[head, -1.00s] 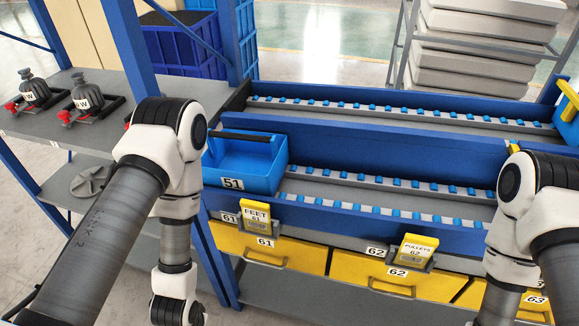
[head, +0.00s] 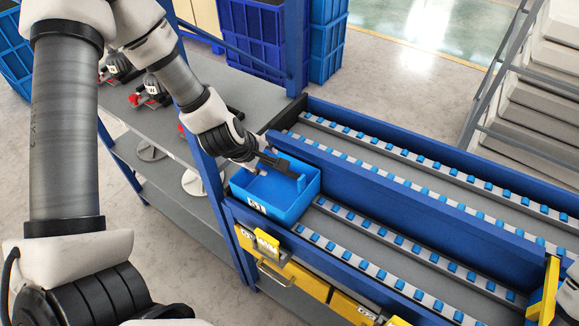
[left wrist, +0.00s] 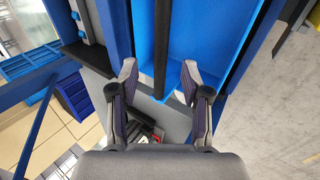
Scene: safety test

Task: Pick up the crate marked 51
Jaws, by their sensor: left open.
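The blue crate marked 51 (head: 290,207) sits at the left end of the near roller lane, with its number label on the front and a black handle bar (head: 282,164) across its top. My left gripper (head: 257,164) is at the handle's left end, over the crate's back left part. In the left wrist view my left gripper (left wrist: 159,72) has its fingers spread. The black handle (left wrist: 162,40) runs between them, with the blue crate (left wrist: 198,45) behind. I cannot tell whether a finger touches the handle. My right gripper is out of view.
A blue post (head: 200,150) stands close left of the crate, beside a grey shelf (head: 180,97) with black and red devices. Yellow bins (head: 285,277) are below the lane. A blue divider (head: 400,190) separates the two lanes. The near lane right of the crate is empty.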

